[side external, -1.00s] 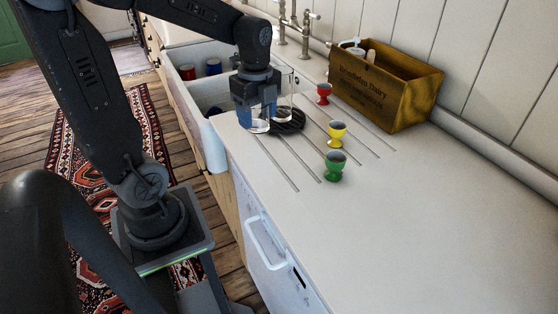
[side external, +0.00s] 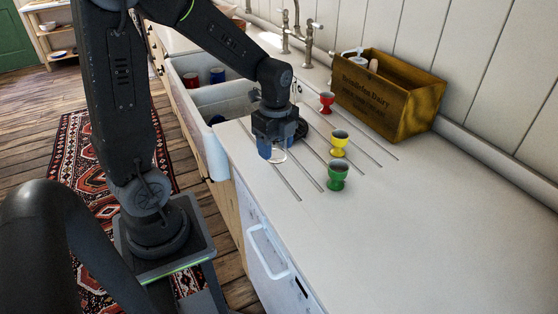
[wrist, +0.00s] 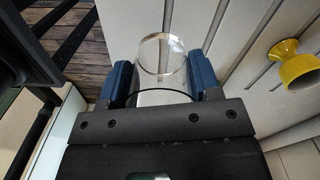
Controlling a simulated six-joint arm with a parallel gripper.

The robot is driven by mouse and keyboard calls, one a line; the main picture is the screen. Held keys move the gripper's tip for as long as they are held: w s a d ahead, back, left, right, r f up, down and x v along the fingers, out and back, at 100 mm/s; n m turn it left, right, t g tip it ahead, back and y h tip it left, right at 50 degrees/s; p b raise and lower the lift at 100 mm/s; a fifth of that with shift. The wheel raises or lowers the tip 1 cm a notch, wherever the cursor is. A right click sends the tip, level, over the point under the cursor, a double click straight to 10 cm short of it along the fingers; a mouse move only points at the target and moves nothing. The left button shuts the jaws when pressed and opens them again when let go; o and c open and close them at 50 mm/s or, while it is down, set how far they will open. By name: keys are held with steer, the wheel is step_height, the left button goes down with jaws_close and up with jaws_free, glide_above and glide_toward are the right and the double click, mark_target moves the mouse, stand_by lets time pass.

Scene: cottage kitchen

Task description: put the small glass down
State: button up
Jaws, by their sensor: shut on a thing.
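My gripper (side external: 272,150) is low over the pale worktop (side external: 390,235), near the sink-side edge. Its blue fingers are shut on the small clear glass (side external: 279,156). In the wrist view the glass (wrist: 162,56) sits between the two fingers, its round rim showing. The glass base is close to the worktop among the drainer grooves; I cannot tell whether it touches. The gripper covers much of the glass in the side view.
Green (side external: 337,178), yellow (side external: 339,146) and red (side external: 326,102) egg cups stand right of my gripper. A wooden crate (side external: 385,105) stands by the wall. The sink (side external: 215,98) is left; the right worktop is clear.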

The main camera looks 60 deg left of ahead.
mark_target(279, 161)
steer(key=shift+w+d+f, duration=0.35)
steer(key=shift+d+f, duration=0.05)
steer(key=shift+f, duration=1.9)
steer(key=shift+f, duration=0.15)
steer(key=o, duration=1)
